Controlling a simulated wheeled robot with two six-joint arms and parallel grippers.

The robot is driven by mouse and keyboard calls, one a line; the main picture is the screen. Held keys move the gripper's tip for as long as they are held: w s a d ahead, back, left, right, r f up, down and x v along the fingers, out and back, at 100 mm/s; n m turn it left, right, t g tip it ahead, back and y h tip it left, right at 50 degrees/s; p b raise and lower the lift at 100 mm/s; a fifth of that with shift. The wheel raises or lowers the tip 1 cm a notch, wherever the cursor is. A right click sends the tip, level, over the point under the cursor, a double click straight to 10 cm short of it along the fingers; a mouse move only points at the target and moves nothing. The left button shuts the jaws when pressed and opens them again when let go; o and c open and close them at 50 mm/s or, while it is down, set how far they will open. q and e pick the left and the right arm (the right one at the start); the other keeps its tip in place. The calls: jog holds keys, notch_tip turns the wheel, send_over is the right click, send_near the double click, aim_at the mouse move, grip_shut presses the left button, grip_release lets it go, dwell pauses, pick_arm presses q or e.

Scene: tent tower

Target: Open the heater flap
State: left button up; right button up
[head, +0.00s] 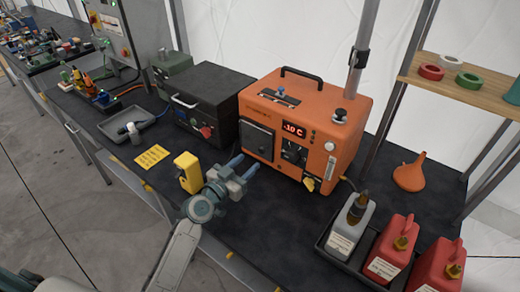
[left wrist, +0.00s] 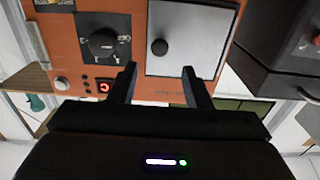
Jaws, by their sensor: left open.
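The orange heater (head: 318,112) stands on the dark bench, its display reading about -10 C. Its grey flap (head: 257,139) is on the left of the front face and looks closed. In the left wrist view the heater (left wrist: 68,42) appears upside down, with the flap (left wrist: 205,50) lying flat and a round black knob (left wrist: 159,47) on it. My left gripper (head: 243,165) is open and empty in front of the flap. In the left wrist view its fingertips (left wrist: 158,72) sit either side of the knob's line, apparently short of it. My right gripper is not in view.
A black box (head: 215,90) stands close left of the heater. A black dial (head: 293,152) sits right of the flap. A tray of cans (head: 325,238) is at front right, an orange funnel (head: 409,174) behind it. A yellow card (head: 151,156) lies at left.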

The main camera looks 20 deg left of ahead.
aim_at(261, 151)
pick_arm(q)
jog(key=x, duration=0.3)
jog(key=shift+w+d+r+p, duration=0.15)
jog(key=shift+w+p, duration=0.15)
jog(key=shift+p, duration=0.1)
jog(key=shift+f+x, duration=0.2)
jog(key=shift+x, duration=1)
jog(key=shift+w+d+p, duration=0.1)
jog(key=shift+w+p, duration=0.25)
jog(key=shift+w, duration=0.05)
grip_shut()
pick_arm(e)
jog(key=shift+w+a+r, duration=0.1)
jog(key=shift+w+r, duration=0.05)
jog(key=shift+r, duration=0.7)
